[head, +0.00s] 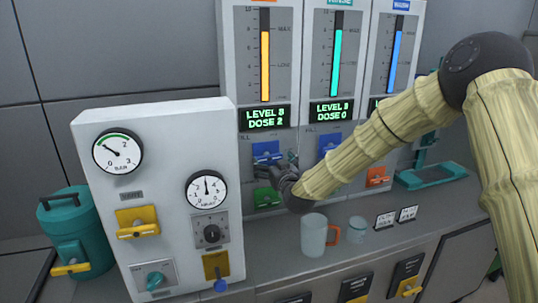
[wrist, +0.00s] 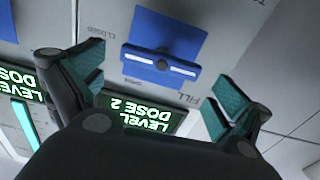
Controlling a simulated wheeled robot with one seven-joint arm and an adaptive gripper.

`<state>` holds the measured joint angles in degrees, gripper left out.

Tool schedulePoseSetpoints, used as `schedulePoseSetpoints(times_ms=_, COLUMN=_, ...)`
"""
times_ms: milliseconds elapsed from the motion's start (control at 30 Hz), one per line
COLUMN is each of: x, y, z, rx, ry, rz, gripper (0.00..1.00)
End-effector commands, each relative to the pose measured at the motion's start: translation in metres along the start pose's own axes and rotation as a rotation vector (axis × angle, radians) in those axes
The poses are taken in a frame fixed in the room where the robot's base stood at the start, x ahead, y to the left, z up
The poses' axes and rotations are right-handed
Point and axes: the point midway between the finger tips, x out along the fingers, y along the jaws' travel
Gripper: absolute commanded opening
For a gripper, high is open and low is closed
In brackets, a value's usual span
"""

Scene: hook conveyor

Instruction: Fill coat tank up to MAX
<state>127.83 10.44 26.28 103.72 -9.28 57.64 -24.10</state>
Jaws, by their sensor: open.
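The leftmost tank gauge (head: 265,60) has an orange column whose top stands about level with the MAX mark. Its name is cut off, so I cannot confirm it is the coat tank. Its display (head: 265,118) reads LEVEL 8, DOSE 2. Below is a blue fill valve handle (head: 266,152); in the wrist view the blue handle (wrist: 163,63) lies near CLOSED and FILL labels. My gripper (wrist: 160,92) is open and empty, its fingers spread either side of the handle and apart from it. A green handle (head: 265,198) sits lower, partly behind my gripper.
Teal (head: 337,65) and blue (head: 395,60) gauges stand to the right. A control box (head: 160,190) with dials and yellow handles stands left, close to my gripper. A teal canister (head: 75,225) is far left.

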Motion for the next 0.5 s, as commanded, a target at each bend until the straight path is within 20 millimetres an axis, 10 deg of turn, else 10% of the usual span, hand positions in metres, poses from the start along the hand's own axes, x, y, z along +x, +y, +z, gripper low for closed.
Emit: schedulePoseSetpoints(times_ms=500, x=0.042, y=0.0, z=0.0, rx=0.001, ry=0.0, rz=0.0, gripper=1.0)
